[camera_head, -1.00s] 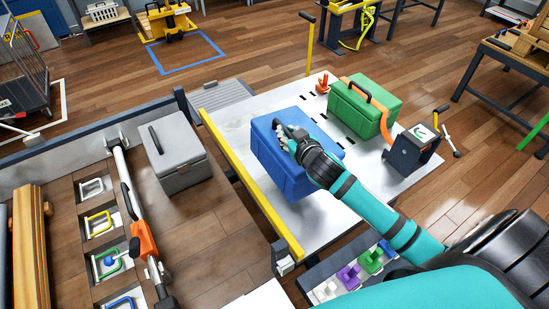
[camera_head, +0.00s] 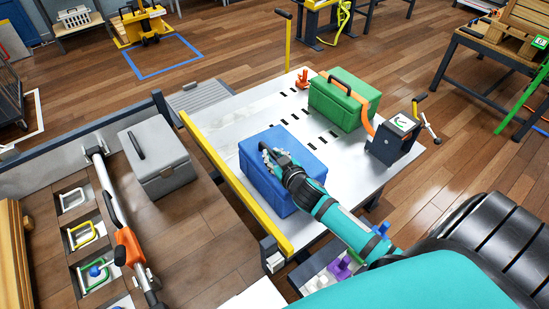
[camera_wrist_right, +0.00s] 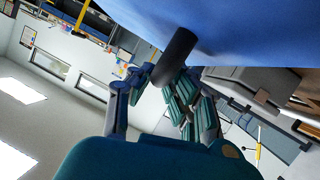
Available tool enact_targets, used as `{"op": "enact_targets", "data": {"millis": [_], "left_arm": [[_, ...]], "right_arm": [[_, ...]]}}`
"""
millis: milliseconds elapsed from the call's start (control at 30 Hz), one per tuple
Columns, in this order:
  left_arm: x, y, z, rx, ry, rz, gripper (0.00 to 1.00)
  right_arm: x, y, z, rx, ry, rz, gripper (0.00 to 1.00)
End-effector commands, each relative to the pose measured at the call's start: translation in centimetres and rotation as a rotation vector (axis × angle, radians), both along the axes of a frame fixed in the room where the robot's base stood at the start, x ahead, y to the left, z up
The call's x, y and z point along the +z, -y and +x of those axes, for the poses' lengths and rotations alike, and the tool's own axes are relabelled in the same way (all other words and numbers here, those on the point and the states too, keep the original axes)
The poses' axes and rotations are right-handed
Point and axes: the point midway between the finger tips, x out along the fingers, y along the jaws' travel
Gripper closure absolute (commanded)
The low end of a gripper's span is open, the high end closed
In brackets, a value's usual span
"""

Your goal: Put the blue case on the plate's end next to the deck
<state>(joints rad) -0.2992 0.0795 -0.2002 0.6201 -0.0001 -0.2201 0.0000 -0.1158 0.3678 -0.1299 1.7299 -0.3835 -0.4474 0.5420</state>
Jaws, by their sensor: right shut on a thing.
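The blue case (camera_head: 268,183) is over the near left part of the pale slotted plate (camera_head: 325,195), close to the yellow bar (camera_head: 236,184) along the plate's deck-side edge. I cannot tell whether its underside touches the plate. My right gripper (camera_head: 277,160) is shut on the case's handle from above. In the right wrist view, the dark handle (camera_wrist_right: 178,52) lies between the fingers, under the blue case body (camera_wrist_right: 230,25) that fills the top. The wooden deck (camera_head: 205,225) lies left of the yellow bar. My left gripper is not in view.
A green case (camera_head: 343,103) with an orange strap stands at the plate's far right, by a dark box with a dial (camera_head: 395,138). A grey case (camera_head: 158,160) stands on the deck. Open plate lies between the blue and green cases.

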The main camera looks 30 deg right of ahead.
Motion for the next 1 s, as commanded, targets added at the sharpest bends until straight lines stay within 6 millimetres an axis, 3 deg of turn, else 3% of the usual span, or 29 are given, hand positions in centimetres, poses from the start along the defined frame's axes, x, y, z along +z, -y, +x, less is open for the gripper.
{"op": "enact_targets", "data": {"millis": [200,233,400,733,1000], "left_arm": [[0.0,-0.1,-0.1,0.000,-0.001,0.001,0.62],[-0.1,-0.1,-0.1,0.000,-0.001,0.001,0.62],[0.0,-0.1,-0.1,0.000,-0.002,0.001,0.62],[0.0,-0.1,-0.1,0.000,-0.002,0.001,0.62],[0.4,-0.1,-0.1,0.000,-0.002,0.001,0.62]], "right_arm": [[-0.2,0.1,0.0,-0.002,-0.001,0.003,1.00],[-0.6,0.1,-0.2,-0.005,-0.010,0.005,0.81],[-0.5,0.1,-0.1,-0.004,-0.008,0.004,0.62],[-0.3,0.0,-0.6,-0.003,-0.007,0.004,0.62],[1.3,-0.7,-5.3,-0.003,-0.009,0.005,0.62]]}}
